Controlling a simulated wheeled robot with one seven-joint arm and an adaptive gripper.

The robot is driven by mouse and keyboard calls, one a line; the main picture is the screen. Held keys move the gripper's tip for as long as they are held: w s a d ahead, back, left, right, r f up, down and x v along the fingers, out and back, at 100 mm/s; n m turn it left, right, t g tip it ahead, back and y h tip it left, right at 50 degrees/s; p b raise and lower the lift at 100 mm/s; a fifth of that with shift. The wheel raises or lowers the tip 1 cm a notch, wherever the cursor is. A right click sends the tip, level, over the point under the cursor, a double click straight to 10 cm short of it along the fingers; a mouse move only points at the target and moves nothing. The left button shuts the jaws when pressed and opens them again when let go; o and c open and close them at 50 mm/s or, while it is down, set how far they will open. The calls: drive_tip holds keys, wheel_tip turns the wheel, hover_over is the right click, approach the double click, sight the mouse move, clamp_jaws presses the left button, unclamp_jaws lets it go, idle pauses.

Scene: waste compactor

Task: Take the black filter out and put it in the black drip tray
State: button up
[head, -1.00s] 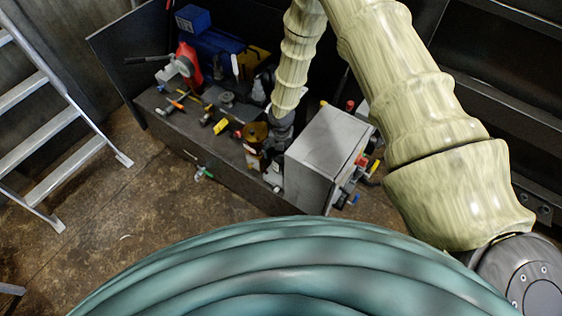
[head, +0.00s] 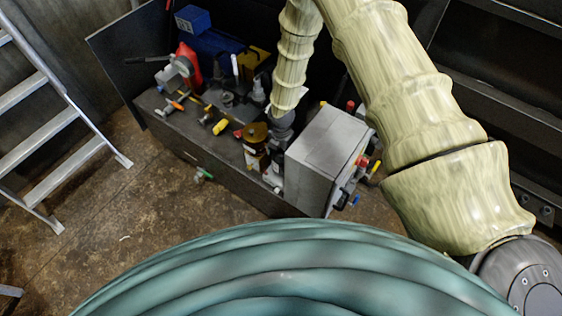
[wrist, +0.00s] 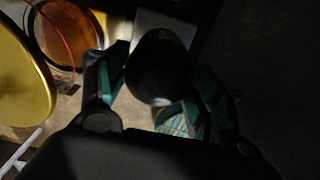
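In the wrist view a black rounded cylinder, which looks like the black filter (wrist: 160,62), sits between the two fingers of my gripper (wrist: 163,80). The teal finger pads stand close on its left and right sides. The picture is too dark to tell whether both pads press on it. In the head view my gripper (head: 282,130) is small and dark, low over the bench between a brown-topped cylinder and a grey box. The filter cannot be made out there. I cannot pick out the black drip tray in either view.
The grey box (head: 325,150) stands right of my gripper, and the brown-topped cylinder (head: 255,133) close on its left. The dark bench (head: 160,128) carries a red device (head: 189,65) and several coloured-handled parts. A ladder (head: 65,130) stands left.

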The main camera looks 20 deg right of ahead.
drive_tip(key=o, duration=0.3)
drive_tip(key=c, duration=0.4)
drive_tip(key=n, duration=0.5)
drive_tip(key=shift+p, duration=0.35)
drive_tip(key=shift+n, duration=0.4)
drive_tip(key=n+p, duration=0.1)
drive_tip(key=n, duration=0.3)
drive_tip(key=shift+n, duration=0.3)
drive_tip(key=n+p, duration=0.1)
drive_tip(key=n, duration=0.4)
drive_tip(key=shift+p, duration=0.3)
